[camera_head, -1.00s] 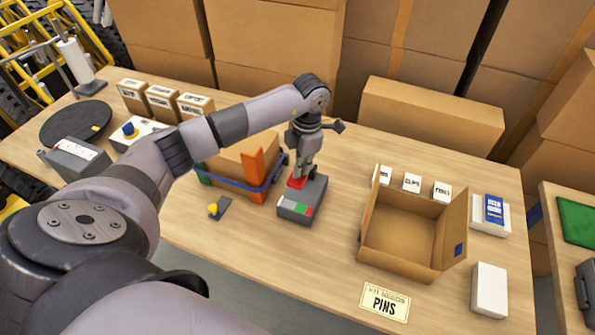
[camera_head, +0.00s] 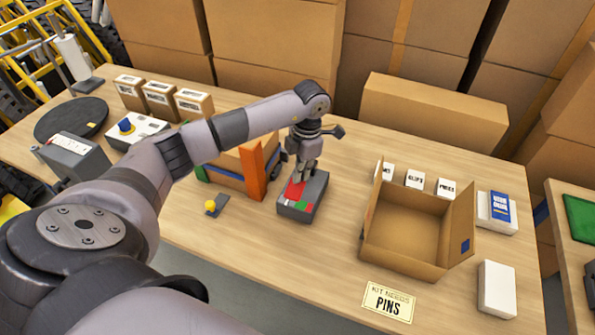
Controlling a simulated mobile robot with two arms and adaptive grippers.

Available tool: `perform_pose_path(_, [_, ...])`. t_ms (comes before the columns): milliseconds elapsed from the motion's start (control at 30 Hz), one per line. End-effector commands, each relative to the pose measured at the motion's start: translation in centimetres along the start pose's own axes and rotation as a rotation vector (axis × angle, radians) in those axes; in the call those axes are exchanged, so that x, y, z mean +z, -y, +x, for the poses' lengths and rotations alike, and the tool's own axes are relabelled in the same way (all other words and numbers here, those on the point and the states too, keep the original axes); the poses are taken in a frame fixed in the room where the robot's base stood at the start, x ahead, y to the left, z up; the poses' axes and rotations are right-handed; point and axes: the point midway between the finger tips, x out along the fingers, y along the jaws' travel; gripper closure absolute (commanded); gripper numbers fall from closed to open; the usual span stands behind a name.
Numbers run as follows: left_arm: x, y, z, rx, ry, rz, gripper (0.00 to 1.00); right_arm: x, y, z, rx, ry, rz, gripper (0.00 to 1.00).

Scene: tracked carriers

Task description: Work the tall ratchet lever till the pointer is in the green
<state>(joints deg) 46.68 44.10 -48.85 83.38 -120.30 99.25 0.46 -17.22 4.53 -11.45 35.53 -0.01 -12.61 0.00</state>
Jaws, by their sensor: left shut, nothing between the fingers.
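The pointer is too small to make out. My left gripper (camera_head: 304,178) points down at the box, shut and empty, right behind the red part. I cannot tell whether the fingertips touch it. My right gripper is not in view.
A carton with an orange upright (camera_head: 252,171) stands close left of the unit. A small plate with a yellow knob (camera_head: 211,205) lies in front of it. An open cardboard box (camera_head: 405,262) stands right, behind a PINS card (camera_head: 388,302). The table between is clear.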

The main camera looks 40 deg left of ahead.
Motion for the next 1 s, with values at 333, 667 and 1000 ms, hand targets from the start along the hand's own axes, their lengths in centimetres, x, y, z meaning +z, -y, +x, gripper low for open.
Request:
perform_pose_path(333, [2.9,0.1,-1.2,-0.001,0.000,0.002,1.00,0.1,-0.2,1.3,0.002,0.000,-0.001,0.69])
perform_pose_path(667, [2.8,0.1,-1.8,-0.001,0.000,0.002,1.00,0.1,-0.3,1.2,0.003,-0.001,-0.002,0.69])
perform_pose_path(1000, [3.0,0.0,-8.4,0.002,0.004,0.002,1.00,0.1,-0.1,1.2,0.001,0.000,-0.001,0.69])
